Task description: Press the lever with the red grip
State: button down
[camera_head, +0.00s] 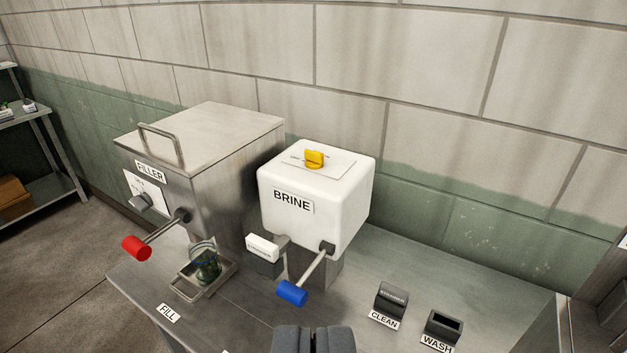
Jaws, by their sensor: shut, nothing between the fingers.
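The lever with the red grip (136,248) sticks out from the front of the metal FILLER box (222,165), on the left of the bench. Its thin rod slopes down from the box to the grip. A glass jar (206,266) with something green in it stands on a small metal tray (188,293) below the filler. My gripper (314,338) is at the bottom middle of the view, shut and empty. It is to the right of the red grip and apart from it.
The white BRINE box (312,208) stands right of the filler, with a yellow knob (314,158) on top and a blue-grip lever (291,293) in front. Dark holders labelled CLEAN (390,299) and WASH (442,327) are at right. A shelf (50,155) stands far left.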

aim_at(140, 249)
jog(key=k, duration=0.6)
jog(key=u, duration=0.3)
jog(key=i, duration=1.45)
jog(key=u, duration=0.45)
